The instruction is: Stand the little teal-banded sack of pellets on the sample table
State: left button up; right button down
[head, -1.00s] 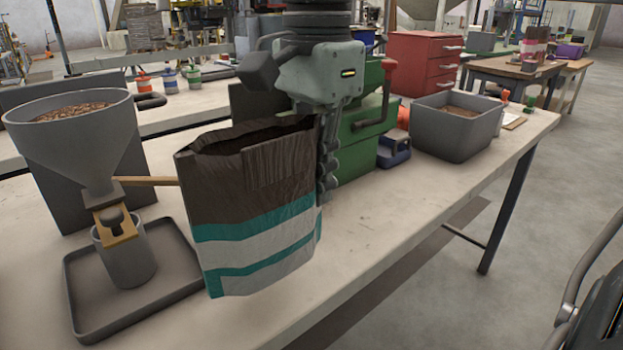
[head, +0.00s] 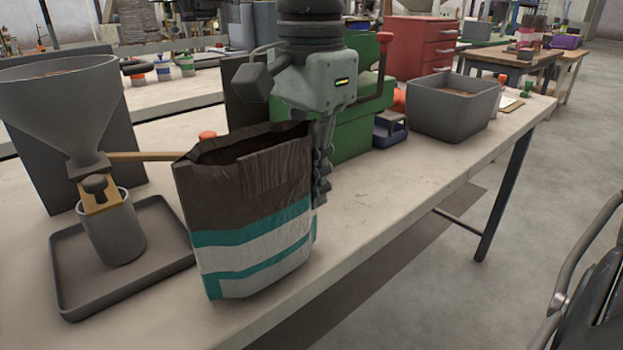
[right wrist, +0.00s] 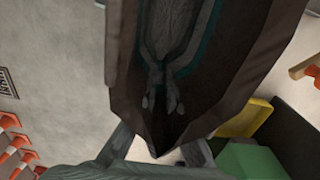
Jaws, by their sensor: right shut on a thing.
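The sack (head: 250,220) is dark brown on top with teal and pale bands below. It is upright at the near edge of the bench, its mouth open and dark inside. My right gripper (head: 322,170) is shut on its right side edge. I cannot tell whether its bottom touches the bench. In the right wrist view the sack (right wrist: 125,75) fills the middle, its edge between the fingers of the gripper (right wrist: 158,150). My left gripper is out of view.
On the bench (head: 400,195) a grey hopper (head: 60,110) stands over a cup (head: 115,235) in a grey tray (head: 70,300), left of the sack. A green machine (head: 350,135) and a grey bin (head: 450,112) are at the right.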

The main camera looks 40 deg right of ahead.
jog(key=shift+f, duration=0.15)
jog(key=shift+f+b, duration=0.4)
jog(key=shift+b, duration=0.1)
jog(key=c, duration=1.6)
grip_release()
jog(key=shift+r, duration=0.1)
